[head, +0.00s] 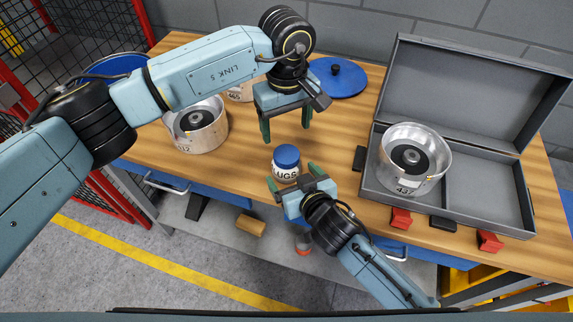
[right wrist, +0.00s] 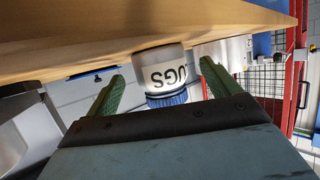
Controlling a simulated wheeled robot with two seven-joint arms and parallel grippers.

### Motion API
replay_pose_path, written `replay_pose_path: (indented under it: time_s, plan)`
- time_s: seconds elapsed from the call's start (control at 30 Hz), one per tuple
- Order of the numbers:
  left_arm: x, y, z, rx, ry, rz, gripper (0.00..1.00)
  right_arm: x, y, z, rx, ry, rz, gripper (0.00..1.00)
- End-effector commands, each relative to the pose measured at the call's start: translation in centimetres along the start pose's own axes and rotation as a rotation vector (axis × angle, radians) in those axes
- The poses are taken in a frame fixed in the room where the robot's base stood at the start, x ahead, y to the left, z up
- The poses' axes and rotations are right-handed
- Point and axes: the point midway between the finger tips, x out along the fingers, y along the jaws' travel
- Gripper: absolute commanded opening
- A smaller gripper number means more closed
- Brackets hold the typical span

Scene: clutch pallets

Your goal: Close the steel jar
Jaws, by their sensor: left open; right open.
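A small pale jar (head: 286,174) with dark lettering ending in "UGS" stands upright on the wooden bench. A blue lid (head: 287,155) sits on its top; whether it is tightened cannot be seen. In the right wrist view the jar (right wrist: 163,75) and lid (right wrist: 167,97) appear upside down. My left gripper (head: 286,125) is open and empty, fingers pointing down, behind and above the jar in the head view. My right gripper (head: 292,175) is open at the jar's near side. Its fingers are apart, one toward each side of the jar, with gaps visible in the wrist view.
A grey case (head: 465,207) at right, lid raised, holds a steel pot (head: 428,184) marked 437. Another steel pot (head: 202,133) stands at left, and one is partly hidden behind my left arm. A blue disc with a knob (head: 338,77) lies at the back. Red blocks (head: 401,218) sit at the front edge.

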Motion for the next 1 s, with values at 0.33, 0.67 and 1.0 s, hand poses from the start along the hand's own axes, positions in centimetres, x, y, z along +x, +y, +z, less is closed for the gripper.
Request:
replay_pose_path:
  time_s: [0.33, 0.67, 1.0]
  plan:
    - [0.0, 0.0, 0.0, 0.000, 0.000, 0.000, 0.72, 3.8, 0.0, -0.1, 0.000, 0.001, 0.000, 0.88]
    - [0.0, 0.0, 0.0, 0.000, 0.000, 0.000, 0.72, 4.1, 0.0, 0.0, 0.000, 0.000, 0.000, 0.88]
    - [0.0, 0.0, 0.0, 0.000, 0.000, 0.000, 0.72, 4.1, 0.0, 0.0, 0.000, 0.000, 0.000, 0.52]
